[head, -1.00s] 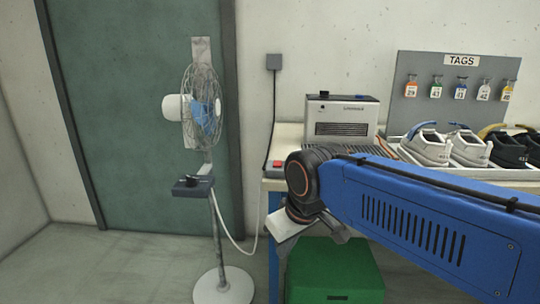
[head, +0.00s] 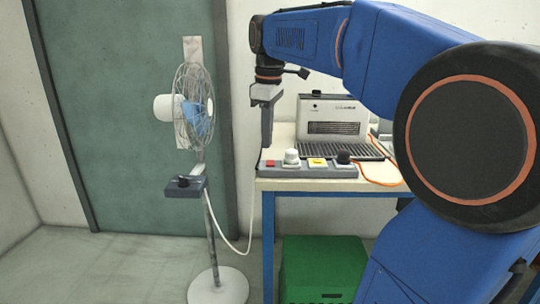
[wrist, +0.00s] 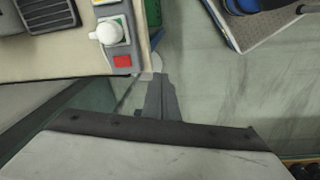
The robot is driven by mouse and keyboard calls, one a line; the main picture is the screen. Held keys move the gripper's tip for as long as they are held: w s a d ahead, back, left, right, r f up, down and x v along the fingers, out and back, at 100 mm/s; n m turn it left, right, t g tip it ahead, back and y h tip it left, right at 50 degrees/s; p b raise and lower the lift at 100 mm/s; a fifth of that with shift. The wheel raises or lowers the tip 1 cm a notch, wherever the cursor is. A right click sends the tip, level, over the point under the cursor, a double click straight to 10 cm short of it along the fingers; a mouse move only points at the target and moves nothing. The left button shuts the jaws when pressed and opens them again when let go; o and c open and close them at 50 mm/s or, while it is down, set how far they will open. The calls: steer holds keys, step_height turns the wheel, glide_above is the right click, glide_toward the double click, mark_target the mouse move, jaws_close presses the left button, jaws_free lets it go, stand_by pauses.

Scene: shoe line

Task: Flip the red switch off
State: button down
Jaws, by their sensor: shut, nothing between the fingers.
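The red switch (head: 270,164) sits at the left end of a grey control strip (head: 310,172) on the bench's front left corner. It also shows in the wrist view (wrist: 122,61) as a red square on the strip's end. Whether it is on or off cannot be told. My gripper (head: 266,145) is shut and empty, pointing down, and appears just above or behind the red switch in the head view. In the wrist view its fingertips (wrist: 158,78) lie to the right of the switch, apart from it.
A white knob (head: 292,157), a yellow button (head: 317,163) and a black knob (head: 343,157) share the strip. A grey machine (head: 333,118) stands behind. A fan (head: 194,108) stands to the left, and a green box (head: 323,268) is under the bench.

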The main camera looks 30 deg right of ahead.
mark_target(270, 162)
steer(key=w+d+r+n+g, duration=0.1)
steer(key=w+d+r+n, duration=0.2)
steer(key=w+d+r, duration=0.2)
steer(key=shift+w+d, duration=0.25)
steer(key=shift+w, duration=0.8)
steer(key=shift+f, duration=0.1)
step_height(270, 162, down, 14)
steer(key=shift+s+f, duration=0.1)
stand_by(0.4)
steer(key=shift+w+d+r, duration=0.3)
steer(key=shift+w+d, duration=0.1)
steer(key=shift+w, duration=0.25)
